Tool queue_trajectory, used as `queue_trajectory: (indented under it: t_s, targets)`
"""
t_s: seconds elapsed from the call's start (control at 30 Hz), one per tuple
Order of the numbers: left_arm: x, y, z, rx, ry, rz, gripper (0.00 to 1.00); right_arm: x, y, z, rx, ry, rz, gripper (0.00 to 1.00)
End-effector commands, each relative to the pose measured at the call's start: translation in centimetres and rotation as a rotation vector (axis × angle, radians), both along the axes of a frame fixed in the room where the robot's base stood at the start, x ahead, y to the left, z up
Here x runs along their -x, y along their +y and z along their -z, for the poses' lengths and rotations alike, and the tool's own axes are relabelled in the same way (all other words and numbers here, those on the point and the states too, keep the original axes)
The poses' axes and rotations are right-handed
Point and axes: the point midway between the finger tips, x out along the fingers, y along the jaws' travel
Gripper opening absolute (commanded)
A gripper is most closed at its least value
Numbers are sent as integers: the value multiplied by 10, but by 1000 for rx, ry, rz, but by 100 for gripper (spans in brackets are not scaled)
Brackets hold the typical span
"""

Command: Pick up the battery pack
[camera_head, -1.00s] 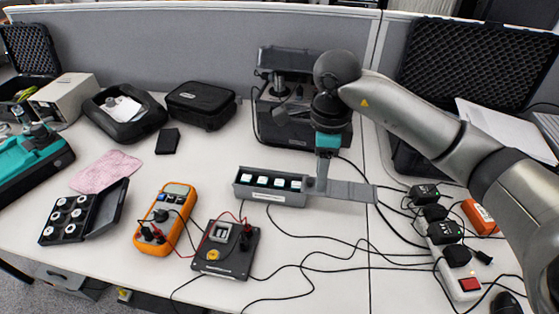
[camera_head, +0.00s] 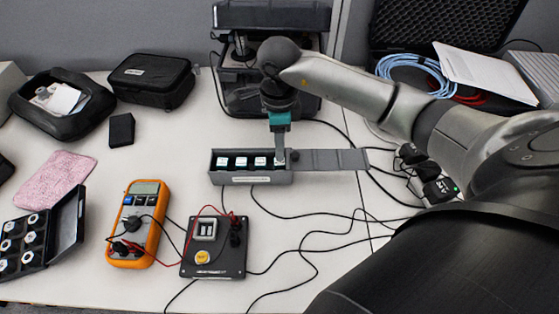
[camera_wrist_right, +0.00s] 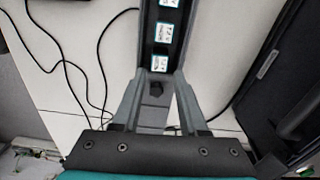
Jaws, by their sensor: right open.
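A long dark grey open case (camera_head: 240,180) holds a row of several small white-and-teal squares. A flat grey strip extends from its right end. My right gripper (camera_head: 280,158) points down at the right end of this case. In the right wrist view the open fingers (camera_wrist_right: 159,90) stand either side of the case's near end (camera_wrist_right: 157,88); I cannot tell whether they touch it. Nothing is clearly marked as the battery pack. A small black block (camera_head: 121,130) lies apart at the back left. My left gripper is not in view.
An orange multimeter (camera_head: 140,225) and a black switch box (camera_head: 215,245) stand in front, with loose cables running right. A black zip case (camera_head: 150,80) and a pink cloth (camera_head: 55,180) are on the left. Black equipment (camera_head: 270,75) stands behind my gripper.

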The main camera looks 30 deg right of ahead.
Motion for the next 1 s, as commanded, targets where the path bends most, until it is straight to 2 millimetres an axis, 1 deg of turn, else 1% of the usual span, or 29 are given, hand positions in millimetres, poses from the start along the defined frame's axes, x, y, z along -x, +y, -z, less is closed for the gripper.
queue_trajectory:
  t_s: [0.1,0.23,0.5,0.6,0.77,1.0]
  targets:
    - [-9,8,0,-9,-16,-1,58,0,0,6,0,-2,0,42]
    - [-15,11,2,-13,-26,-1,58,1,0,15,-2,0,0,42]
    - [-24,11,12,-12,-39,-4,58,3,0,54,-2,1,1,42]
    - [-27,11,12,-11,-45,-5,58,2,-1,58,0,-2,0,42]
    - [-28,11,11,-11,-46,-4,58,2,-1,57,0,-2,0,42]
    - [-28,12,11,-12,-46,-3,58,2,-1,57,0,-2,0,16]
